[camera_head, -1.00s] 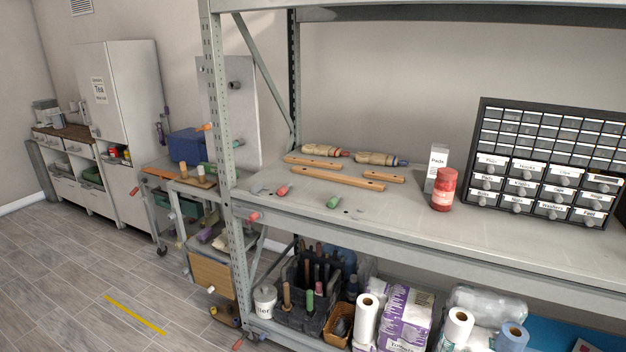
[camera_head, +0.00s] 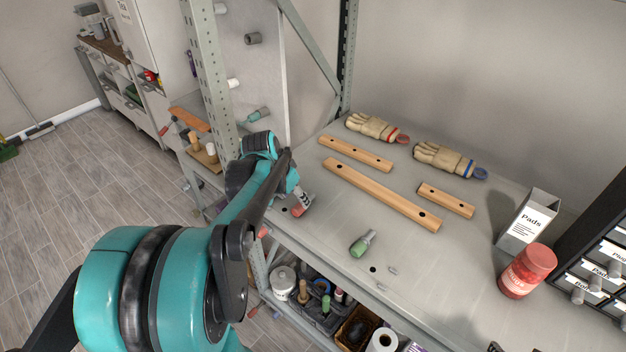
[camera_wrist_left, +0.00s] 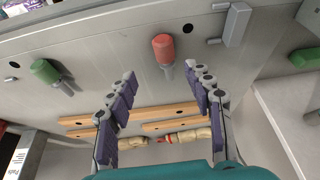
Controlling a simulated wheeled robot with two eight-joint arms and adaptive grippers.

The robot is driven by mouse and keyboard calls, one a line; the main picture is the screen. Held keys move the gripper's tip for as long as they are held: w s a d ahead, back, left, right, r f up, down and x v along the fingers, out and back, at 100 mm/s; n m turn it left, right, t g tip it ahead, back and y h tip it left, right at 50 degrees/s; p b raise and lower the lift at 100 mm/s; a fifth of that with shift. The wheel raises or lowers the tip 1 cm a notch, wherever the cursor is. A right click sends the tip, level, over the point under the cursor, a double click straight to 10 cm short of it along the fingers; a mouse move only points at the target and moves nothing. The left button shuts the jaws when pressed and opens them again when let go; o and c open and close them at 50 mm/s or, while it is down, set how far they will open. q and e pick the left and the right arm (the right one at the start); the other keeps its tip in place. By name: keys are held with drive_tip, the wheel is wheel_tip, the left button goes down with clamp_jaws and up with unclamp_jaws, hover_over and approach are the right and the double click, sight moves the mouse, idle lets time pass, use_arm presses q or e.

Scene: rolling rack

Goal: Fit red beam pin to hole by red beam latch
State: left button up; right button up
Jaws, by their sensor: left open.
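The red beam pin (camera_wrist_left: 163,46) lies on the grey shelf, its grey shank toward my gripper in the wrist view. Its red end (camera_head: 297,211) shows below my gripper in the head view. A dark hole (camera_wrist_left: 187,29) is close beside the pin, between it and a grey latch (camera_wrist_left: 235,24). The latch shows no red. My left gripper (camera_wrist_left: 161,72) is open and empty, its fingers apart on either side of the pin's shank end, not closed on it. My right gripper is not in view.
A green pin (camera_head: 362,244) lies on the shelf. Behind are wooden beams (camera_head: 382,194), gloves (camera_head: 376,128), a Pads box (camera_head: 528,222) and a red jar (camera_head: 527,270). A rack upright (camera_head: 211,80) stands beside my arm. The shelf's front middle is mostly clear.

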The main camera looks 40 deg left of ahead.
sight(300, 205)
use_arm(q)
drive_tip(key=shift+w+a+f, duration=0.1)
drive_tip(key=shift+w+a, duration=0.25)
drive_tip(key=shift+a, duration=0.5)
drive_tip(key=x, duration=0.2)
drive_tip(key=b+x, duration=0.1)
drive_tip(key=x, duration=0.2)
drive_tip(key=b+x, duration=0.1)
drive_tip(key=x, duration=0.1)
drive_tip(key=shift+d+f, duration=0.2)
drive_tip(key=shift+d, duration=0.2)
drive_tip(key=shift+r, duration=0.15)
drive_tip(key=shift+c, duration=1.2)
clamp_jaws()
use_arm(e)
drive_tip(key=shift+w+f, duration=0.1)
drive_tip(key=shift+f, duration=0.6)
